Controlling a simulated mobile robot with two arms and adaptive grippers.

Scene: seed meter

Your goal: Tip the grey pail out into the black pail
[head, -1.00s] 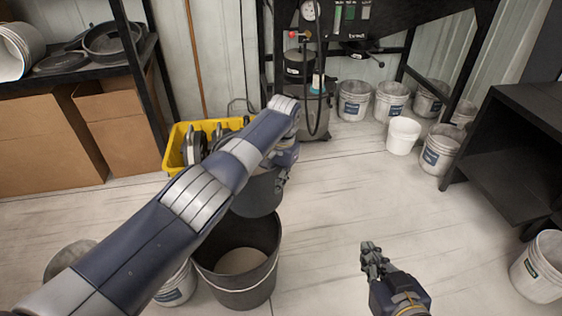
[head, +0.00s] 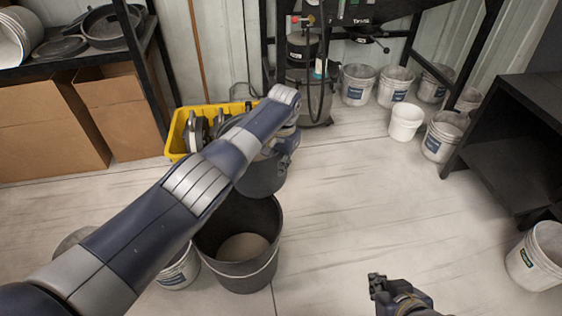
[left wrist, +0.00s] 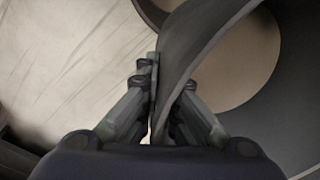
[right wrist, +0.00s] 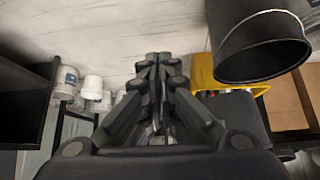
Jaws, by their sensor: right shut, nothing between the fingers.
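The dark grey pail (head: 262,178) is at the centre of the head view, just behind the black pail (head: 238,270), and my left arm partly hides it. My left gripper (head: 285,146) is at its upper edge. In the left wrist view, the left fingers (left wrist: 165,95) are shut on a curved pail wall (left wrist: 205,38). The black pail stands upright on the floor with beige material (head: 244,248) at its bottom. I cannot see what the grey pail holds. My right gripper (head: 377,284) is shut and empty above the floor, right of the pails.
A yellow crate (head: 178,140) stands behind the grey pail. White pails stand left of the black pail (head: 180,272), at the back right (head: 405,123) and far right (head: 536,256). A black shelf unit (head: 515,135) is at right. The centre-right floor is clear.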

